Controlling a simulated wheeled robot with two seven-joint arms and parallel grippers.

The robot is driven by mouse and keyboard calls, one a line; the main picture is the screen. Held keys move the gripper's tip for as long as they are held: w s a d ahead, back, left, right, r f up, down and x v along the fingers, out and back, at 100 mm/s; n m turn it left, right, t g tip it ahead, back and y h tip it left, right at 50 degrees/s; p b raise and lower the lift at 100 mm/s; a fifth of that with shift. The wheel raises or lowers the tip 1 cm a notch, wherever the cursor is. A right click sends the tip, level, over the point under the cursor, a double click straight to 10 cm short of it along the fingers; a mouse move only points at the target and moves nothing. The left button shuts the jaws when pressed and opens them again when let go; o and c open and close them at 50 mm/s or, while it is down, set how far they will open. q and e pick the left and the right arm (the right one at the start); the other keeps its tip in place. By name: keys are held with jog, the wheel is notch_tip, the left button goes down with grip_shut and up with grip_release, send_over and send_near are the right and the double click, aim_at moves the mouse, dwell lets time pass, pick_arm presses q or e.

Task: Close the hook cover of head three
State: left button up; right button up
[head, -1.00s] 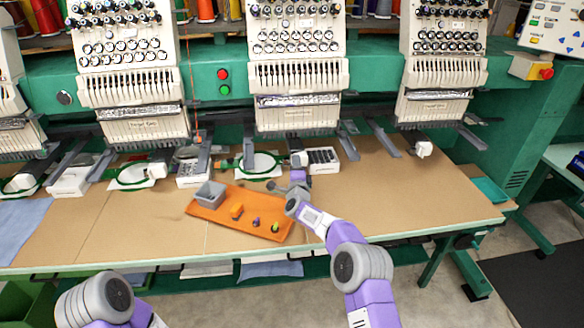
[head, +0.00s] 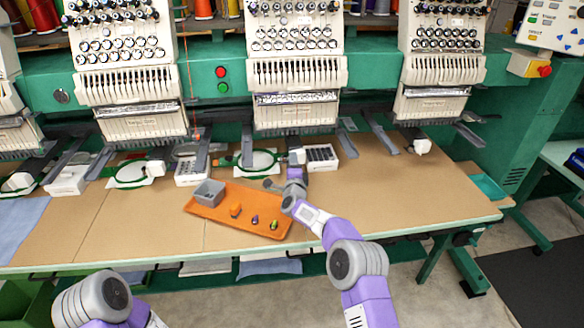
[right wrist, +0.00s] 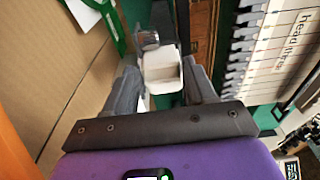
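In the right wrist view, the "head three" label (right wrist: 291,42) runs along the machine head at the right. A white box-like hook cover (right wrist: 160,73) is ahead of my right gripper (right wrist: 158,78). Its fingers are apart, one on each side of the cover in the picture; I cannot tell whether they touch it. In the head view, the right gripper (head: 296,164) is below the middle machine head (head: 297,75), close to the white cover, and its fingers are too small to read. My left arm shows at lower left, its gripper out of view.
An orange tray (head: 212,213) with a grey bin (head: 209,192) and small coloured items lies left of my right forearm. A white compartment box (head: 321,158) stands just right of the gripper. A green hoop (head: 259,161) is to its left. The right side of the table (head: 420,195) is clear.

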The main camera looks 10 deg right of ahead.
jog(key=shift+s, duration=0.1)
jog(key=s, duration=0.7)
jog(key=shift+s+a+p, duration=0.2)
jog(key=shift+a+p, duration=0.15)
jog(key=shift+a, duration=0.1)
jog(key=shift+c, duration=0.3)
